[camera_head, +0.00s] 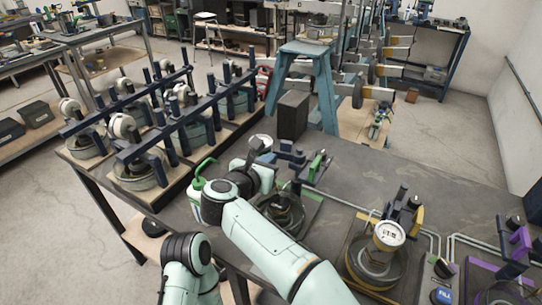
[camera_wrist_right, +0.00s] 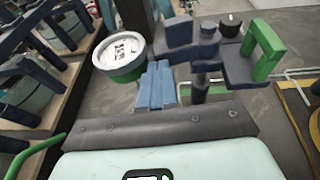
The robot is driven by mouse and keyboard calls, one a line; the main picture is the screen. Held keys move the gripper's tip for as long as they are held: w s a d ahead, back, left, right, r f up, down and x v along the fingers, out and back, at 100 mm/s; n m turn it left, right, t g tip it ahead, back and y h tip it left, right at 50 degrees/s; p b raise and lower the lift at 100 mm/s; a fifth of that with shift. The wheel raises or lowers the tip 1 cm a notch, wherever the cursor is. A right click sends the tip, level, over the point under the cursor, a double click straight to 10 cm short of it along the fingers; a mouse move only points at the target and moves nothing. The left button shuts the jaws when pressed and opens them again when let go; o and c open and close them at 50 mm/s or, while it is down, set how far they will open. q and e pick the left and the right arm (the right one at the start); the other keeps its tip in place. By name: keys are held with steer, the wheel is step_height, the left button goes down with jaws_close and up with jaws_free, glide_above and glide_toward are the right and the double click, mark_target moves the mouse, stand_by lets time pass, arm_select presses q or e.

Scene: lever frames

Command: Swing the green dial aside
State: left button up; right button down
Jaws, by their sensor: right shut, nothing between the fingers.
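The green dial (camera_head: 261,142) has a white round face and shows just past my right gripper in the head view. In the right wrist view the dial (camera_wrist_right: 121,50) shows its green rim and sits up and left of the fingers. My right gripper (camera_head: 268,157) is shut and empty, its blue fingers (camera_wrist_right: 158,85) together beside the dial. A small gap seems to lie between them; I cannot tell whether they touch. The dial's mount is partly hidden. My left gripper is not in view; only part of the left arm shows.
A dark blue post fixture (camera_wrist_right: 205,50) stands right of the fingers, with a green handle (camera_wrist_right: 265,50) beyond it. A yellow-framed station with a white gauge (camera_head: 389,235) and a purple one (camera_head: 515,245) stand right. The grey bench top (camera_head: 420,165) is bare behind them.

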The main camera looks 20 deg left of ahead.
arm_select(q)
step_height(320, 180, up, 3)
steer(key=p, duration=0.3)
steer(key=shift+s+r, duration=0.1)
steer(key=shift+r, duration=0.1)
arm_select(e)
steer(key=shift+w+a+m+h, duration=0.35)
steer(key=shift+w+m+h, duration=0.15)
steer(key=shift+m+h, duration=0.5)
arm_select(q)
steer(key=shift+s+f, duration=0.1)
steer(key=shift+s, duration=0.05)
arm_select(e)
steer(key=shift+d+f, duration=0.1)
